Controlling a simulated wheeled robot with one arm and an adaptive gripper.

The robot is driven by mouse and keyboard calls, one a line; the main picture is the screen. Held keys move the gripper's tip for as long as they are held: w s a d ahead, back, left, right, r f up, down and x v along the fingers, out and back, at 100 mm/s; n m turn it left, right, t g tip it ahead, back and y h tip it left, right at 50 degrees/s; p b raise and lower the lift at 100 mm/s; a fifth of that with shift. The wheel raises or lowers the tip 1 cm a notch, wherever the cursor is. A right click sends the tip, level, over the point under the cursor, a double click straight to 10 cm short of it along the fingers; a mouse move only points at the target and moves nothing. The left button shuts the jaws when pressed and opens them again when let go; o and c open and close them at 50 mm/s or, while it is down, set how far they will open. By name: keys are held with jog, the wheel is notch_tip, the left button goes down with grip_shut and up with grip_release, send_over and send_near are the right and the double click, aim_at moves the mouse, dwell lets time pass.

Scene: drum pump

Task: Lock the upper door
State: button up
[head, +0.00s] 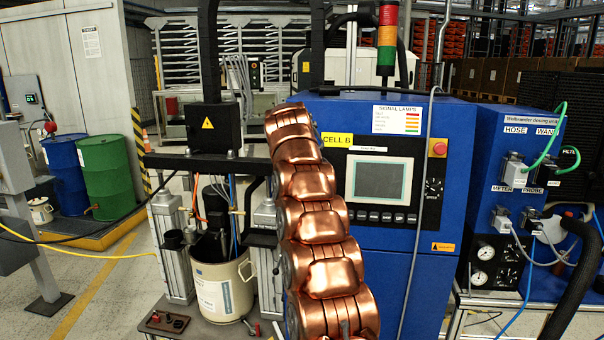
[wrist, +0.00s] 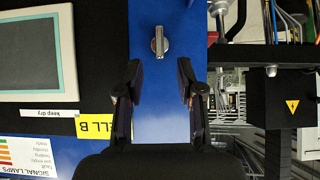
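The upper door (head: 395,236) is the blue front of the cabinet with the screen panel. In the wrist view a silver turn latch (wrist: 159,42) sits on a blue strip of this front (wrist: 143,14). Its grip bar runs up and down in that picture. My gripper (wrist: 160,82) is open and empty, with its two dark fingers apart. The latch shows beyond the fingertips, roughly centred between them, and is not gripped. In the head view my copper arm hides the latch and my gripper. Whether the latch is locked cannot be told.
A black box with a warning triangle (head: 213,125) stands left of the cabinet, over a white drum (head: 224,286). The control screen (head: 379,180) and CELL B label (head: 337,140) lie beside my arm. The dosing unit (head: 512,190) with hoses stands at right.

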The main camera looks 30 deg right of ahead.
jog(key=v, duration=0.5)
jog(key=shift+s+a+r, duration=0.1)
jog(key=shift+a+r, duration=0.05)
dwell(0.4)
jog(key=s+a+f+n+g+y, duration=0.25)
jog(key=s+a+f, duration=0.25)
jog(key=s+a, duration=0.5)
jog(key=s+a+f+n+g+y, duration=0.1)
jog(key=s+a+f+n+y, duration=0.15)
jog(key=s+a+f, duration=0.7)
jog(key=s+a+f+n+g, duration=0.1)
jog(key=s+a+f, duration=0.2)
jog(key=s, duration=0.8)
jog(key=s+a+f+n+g, duration=0.1)
jog(key=s+f, duration=0.3)
jog(key=s, duration=0.8)
jog(key=s+a+f+n+g+y, duration=0.1)
jog(key=s+a+f+g, duration=0.2)
jog(key=s, duration=0.8)
jog(key=shift+s+a+f, duration=0.3)
jog(key=shift+a, duration=0.5)
